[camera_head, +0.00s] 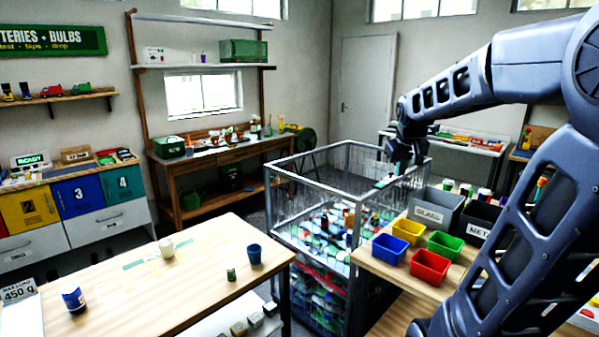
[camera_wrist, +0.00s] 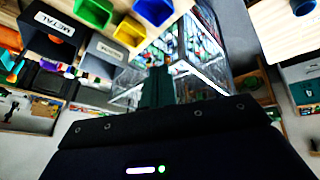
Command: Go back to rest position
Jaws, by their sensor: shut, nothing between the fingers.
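My arm reaches in from the right in the head view, with my gripper (camera_head: 392,177) hanging over the right rim of the wire cage bin (camera_head: 305,178). In the wrist view my gripper (camera_wrist: 158,82) shows as dark green fingers, shut together with nothing between them. The cage bin shows beyond the fingers in the wrist view. Nothing is held.
Yellow (camera_head: 408,231), green (camera_head: 445,245) and red (camera_head: 430,267) bins and grey GLASS (camera_head: 436,208) and METAL (camera_head: 481,222) boxes stand on the right table.

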